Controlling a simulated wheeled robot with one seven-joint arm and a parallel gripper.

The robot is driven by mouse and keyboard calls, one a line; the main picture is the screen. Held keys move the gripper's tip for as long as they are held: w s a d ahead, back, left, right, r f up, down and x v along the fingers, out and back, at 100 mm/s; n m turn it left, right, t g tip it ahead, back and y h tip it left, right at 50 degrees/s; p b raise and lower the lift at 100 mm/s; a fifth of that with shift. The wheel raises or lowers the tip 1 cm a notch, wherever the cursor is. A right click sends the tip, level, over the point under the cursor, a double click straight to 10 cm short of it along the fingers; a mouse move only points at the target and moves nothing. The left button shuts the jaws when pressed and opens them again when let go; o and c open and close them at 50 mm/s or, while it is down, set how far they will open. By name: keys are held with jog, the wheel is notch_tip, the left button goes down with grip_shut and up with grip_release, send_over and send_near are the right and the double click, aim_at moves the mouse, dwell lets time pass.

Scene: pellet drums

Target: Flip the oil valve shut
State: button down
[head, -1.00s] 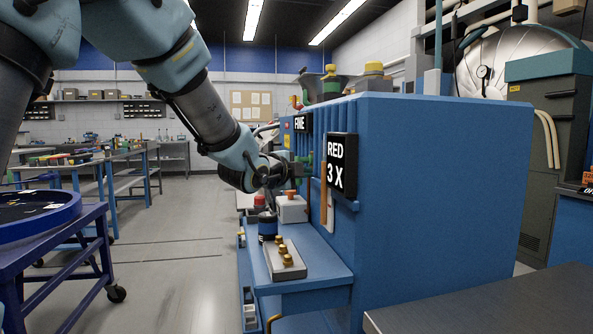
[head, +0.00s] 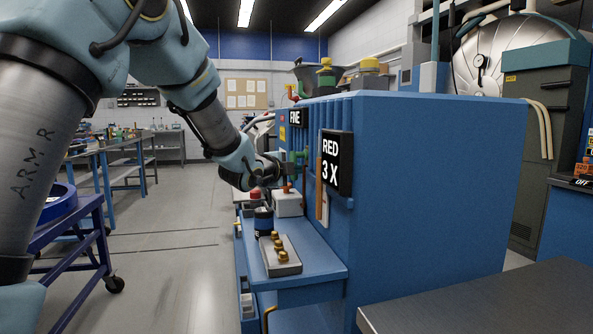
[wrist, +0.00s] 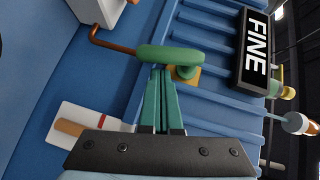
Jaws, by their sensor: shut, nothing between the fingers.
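The oil valve, a rounded green bar (wrist: 183,56) on a brass mount, shows in the wrist view on the blue ribbed machine face. A copper pipe (wrist: 110,43) runs from its left end. My gripper (wrist: 156,72) has its two green fingers pressed together with nothing between them. The fingertips are right at the bar's lower edge; I cannot tell whether they touch it. In the head view the green valve (head: 300,156) is small and partly hidden by my wrist. My gripper (head: 287,172) is beside the machine's front there, its fingertips hard to make out.
A white plate with a tan lever (wrist: 75,127) sits lower left in the wrist view. A shelf (head: 315,272) carries a dark can (head: 263,221) and a block with brass knobs (head: 279,256). Open floor lies left.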

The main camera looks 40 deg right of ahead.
jog(key=w+f+m+t+h+b, duration=0.1)
jog(key=b, duration=0.9)
jog(key=shift+w+f+m+h+b, duration=0.3)
jog(key=shift+w+b, duration=0.05)
jog(key=shift+w+r, duration=0.2)
jog(key=shift+r, duration=0.05)
jog(key=shift+s+b, duration=0.1)
jog(key=shift+b, duration=0.2)
